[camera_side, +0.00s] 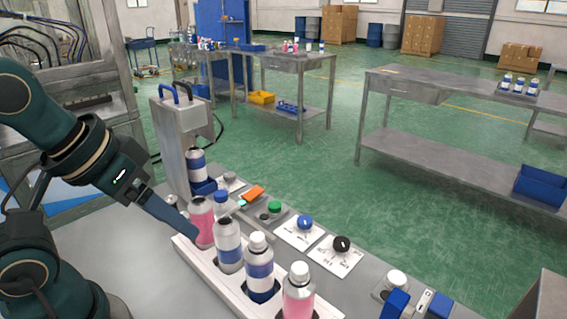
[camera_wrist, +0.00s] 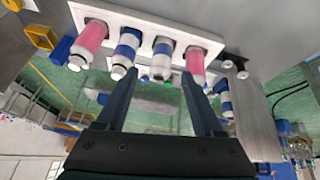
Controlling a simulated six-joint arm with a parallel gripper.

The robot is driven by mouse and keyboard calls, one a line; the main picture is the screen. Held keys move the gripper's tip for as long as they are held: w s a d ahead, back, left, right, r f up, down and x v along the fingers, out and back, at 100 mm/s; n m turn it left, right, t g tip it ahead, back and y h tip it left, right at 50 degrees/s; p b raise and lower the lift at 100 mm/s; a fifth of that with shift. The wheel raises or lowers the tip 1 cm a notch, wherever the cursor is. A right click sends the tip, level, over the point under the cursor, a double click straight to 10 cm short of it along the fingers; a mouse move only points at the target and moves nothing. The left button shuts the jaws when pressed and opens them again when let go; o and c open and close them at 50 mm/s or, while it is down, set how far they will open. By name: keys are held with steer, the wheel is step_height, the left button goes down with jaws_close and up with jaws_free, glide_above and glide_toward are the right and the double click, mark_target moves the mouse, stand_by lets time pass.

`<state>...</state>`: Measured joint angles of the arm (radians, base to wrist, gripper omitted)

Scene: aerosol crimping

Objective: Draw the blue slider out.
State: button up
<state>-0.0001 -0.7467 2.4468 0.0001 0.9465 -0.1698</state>
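In the side view, a blue slider (camera_side: 205,187) sits low at the front of the grey crimping machine (camera_side: 176,140). A white-and-blue can (camera_side: 196,163) stands upright on it. My gripper (camera_side: 188,232) is left of and nearer than the slider, beside the pink can (camera_side: 201,222) at the far end of the white rack. In the wrist view, my gripper's two fingers (camera_wrist: 158,75) are spread with nothing held between them. A blue-banded can (camera_wrist: 225,100) shows beyond the right finger there; I cannot make out the slider clearly.
A white rack (camera_side: 216,274) holds a row of pink and blue-banded cans close to my gripper. An orange piece (camera_side: 252,193), green button (camera_side: 275,206), blue knob (camera_side: 305,222) and black knob (camera_side: 341,244) lie right of the machine. Blue blocks (camera_side: 394,304) stand at lower right.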

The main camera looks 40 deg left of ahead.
steer(key=w+a+r+n, duration=0.2)
steer(key=w+r+n, duration=0.3)
steer(key=w+n, duration=0.1)
steer(key=n+g, duration=0.6)
steer(key=n, duration=0.4)
glide_above(220, 193)
step_height(220, 193, down, 12)
steer(key=shift+w+d+f, duration=0.1)
steer(key=shift+f, duration=2.5)
jaws_close()
